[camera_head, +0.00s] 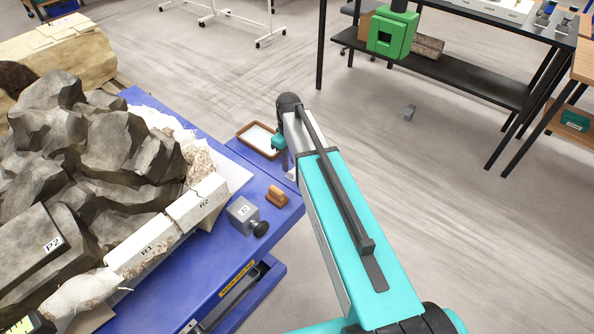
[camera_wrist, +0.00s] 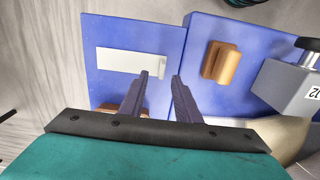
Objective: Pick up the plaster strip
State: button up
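A flat white strip, which looks like the plaster strip (camera_wrist: 125,60), lies on a blue surface in the wrist view. Its right end reaches the left fingertip and the gap between the fingers. My gripper (camera_wrist: 165,77) is open, with a narrow gap and nothing clearly held. I cannot tell its height above the strip. In the head view my gripper (camera_head: 281,146) is small and partly hidden by my arm, at the right edge of the blue table. I cannot make out the strip for sure there.
A brown-rimmed tray (camera_head: 242,129) with a white inside lies left of my gripper. A brown block (camera_wrist: 220,62) and a grey block with a black knob (camera_wrist: 285,85) stand close by. Rocks (camera_head: 120,140) and labelled white pieces (camera_head: 195,203) fill the table's left. Open floor lies right.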

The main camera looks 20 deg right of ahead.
aim_at(290, 172)
jog(key=shift+s+f+p, duration=0.15)
jog(key=shift+f+p, duration=0.3)
jog(key=shift+f, duration=0.25)
jog(key=shift+s+f+p, duration=0.1)
jog(key=shift+f+p, duration=0.3)
jog(key=shift+f, duration=0.25)
jog(key=shift+f+p, duration=0.3)
jog(key=shift+f, duration=0.9)
jog(key=shift+c, duration=0.2)
grip_shut()
